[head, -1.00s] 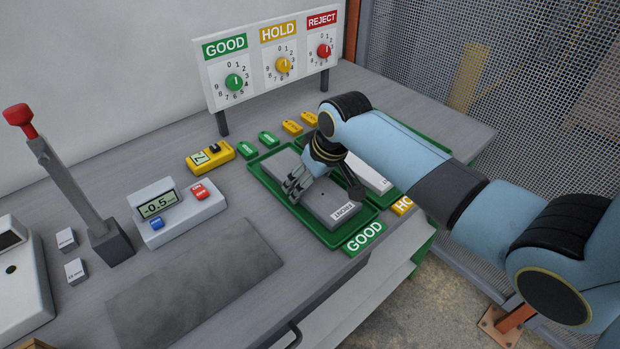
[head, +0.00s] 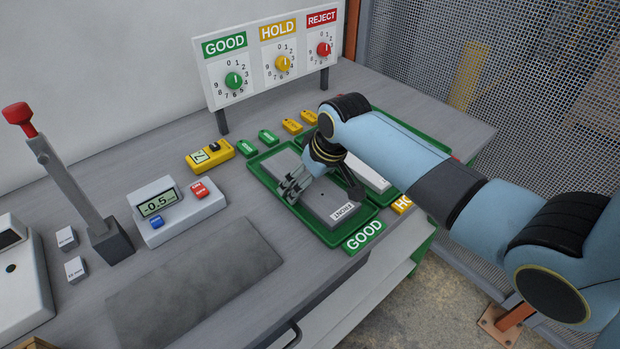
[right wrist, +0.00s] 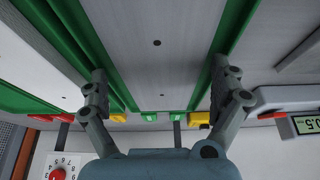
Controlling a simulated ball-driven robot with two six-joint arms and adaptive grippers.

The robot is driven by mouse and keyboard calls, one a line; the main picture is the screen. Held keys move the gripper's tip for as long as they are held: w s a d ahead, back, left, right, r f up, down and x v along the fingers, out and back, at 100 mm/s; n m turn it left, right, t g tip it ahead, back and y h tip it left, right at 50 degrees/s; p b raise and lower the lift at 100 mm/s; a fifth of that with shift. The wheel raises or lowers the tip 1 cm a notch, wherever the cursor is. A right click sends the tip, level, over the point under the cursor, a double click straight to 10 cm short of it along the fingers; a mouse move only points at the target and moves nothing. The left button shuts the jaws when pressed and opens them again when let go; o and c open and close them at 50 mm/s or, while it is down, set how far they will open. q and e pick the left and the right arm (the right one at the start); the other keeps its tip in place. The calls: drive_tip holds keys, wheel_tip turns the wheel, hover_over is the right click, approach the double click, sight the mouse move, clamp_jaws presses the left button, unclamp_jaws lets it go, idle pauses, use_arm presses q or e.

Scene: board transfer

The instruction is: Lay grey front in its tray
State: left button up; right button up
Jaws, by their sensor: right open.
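The grey front (head: 338,205), a flat grey board with a white FRONT label, lies in the green GOOD tray (head: 334,241) at its near end. Another grey board (head: 281,165) lies at the tray's far end. My right gripper (head: 322,190) is over the front, its fingers spread on either side of it. In the right wrist view the gripper (right wrist: 164,92) is open, with grey board surface (right wrist: 160,50) between its fingers and green tray edges outside them. Whether the fingers touch the board cannot be told. My left gripper is not in view.
The HOLD tray with a white-labelled board (head: 367,172) stands right beside the GOOD tray. A dial panel (head: 270,66) stands behind. A display box (head: 176,210), a grey mat (head: 196,280) and a red-knobbed lever (head: 68,170) are to the left.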

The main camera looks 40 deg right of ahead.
drive_tip(key=v, duration=1.2)
drive_tip(key=s+a+r+h, duration=0.1)
drive_tip(key=s+a, duration=0.1)
drive_tip(key=s, duration=0.8)
drive_tip(key=s+a+r, duration=0.2)
drive_tip(key=s, duration=0.9)
wheel_tip(320, 180, down, 36)
drive_tip(key=s+d+g+b, duration=0.1)
drive_tip(key=d+g+b, duration=0.15)
drive_tip(key=b, duration=0.85)
drive_tip(key=s+f+b, duration=0.4)
drive_tip(key=s+f, duration=0.5)
drive_tip(key=f, duration=0.4)
drive_tip(key=s+d+f+g+b, duration=0.1)
drive_tip(key=s+f+b, duration=0.4)
drive_tip(key=s+f, duration=0.5)
wheel_tip(320, 180, down, 4)
drive_tip(key=shift+r, duration=0.15)
